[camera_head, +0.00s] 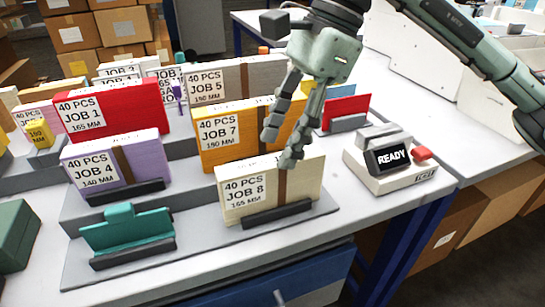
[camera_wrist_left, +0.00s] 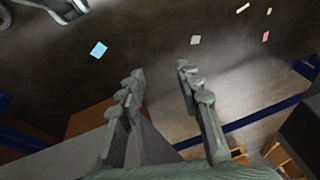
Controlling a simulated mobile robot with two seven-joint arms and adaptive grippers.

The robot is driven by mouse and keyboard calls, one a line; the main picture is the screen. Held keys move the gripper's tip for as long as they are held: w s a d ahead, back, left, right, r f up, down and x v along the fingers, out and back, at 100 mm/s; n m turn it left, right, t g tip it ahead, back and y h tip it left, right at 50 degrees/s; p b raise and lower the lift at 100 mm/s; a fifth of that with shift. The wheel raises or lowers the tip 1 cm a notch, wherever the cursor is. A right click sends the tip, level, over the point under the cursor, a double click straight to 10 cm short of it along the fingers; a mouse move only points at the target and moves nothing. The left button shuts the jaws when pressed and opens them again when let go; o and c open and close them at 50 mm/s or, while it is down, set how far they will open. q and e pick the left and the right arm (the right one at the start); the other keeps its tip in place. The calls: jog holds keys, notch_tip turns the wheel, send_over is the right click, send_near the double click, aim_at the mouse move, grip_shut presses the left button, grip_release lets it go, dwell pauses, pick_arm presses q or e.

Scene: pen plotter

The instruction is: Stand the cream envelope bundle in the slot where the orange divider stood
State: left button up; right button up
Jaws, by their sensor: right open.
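The cream envelope bundle (camera_head: 250,196), labelled JOB 8 with a brown band, stands upright in a dark slot holder (camera_head: 277,215) at the front right of the grey stepped rack. My right gripper (camera_head: 279,148) is open at the bundle's top edge, its fingers apart; the exact gap to the bundle is hard to tell. I cannot make out an orange divider for certain; a teal divider (camera_head: 127,229) stands in the front left slot. My left gripper (camera_wrist_left: 160,72) shows only in the left wrist view, open and empty above the floor.
Behind stand the JOB 7 orange-yellow bundle (camera_head: 222,137), the JOB 4 lilac bundle (camera_head: 117,163) and the JOB 1 red bundle (camera_head: 112,108). A device reading READY (camera_head: 390,160) with a red button (camera_head: 421,153) sits to the right. The table is clear between rack and device.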

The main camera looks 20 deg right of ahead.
jog(key=v, duration=0.7)
jog(key=shift+r, duration=0.3)
jog(key=shift+d+f, duration=0.1)
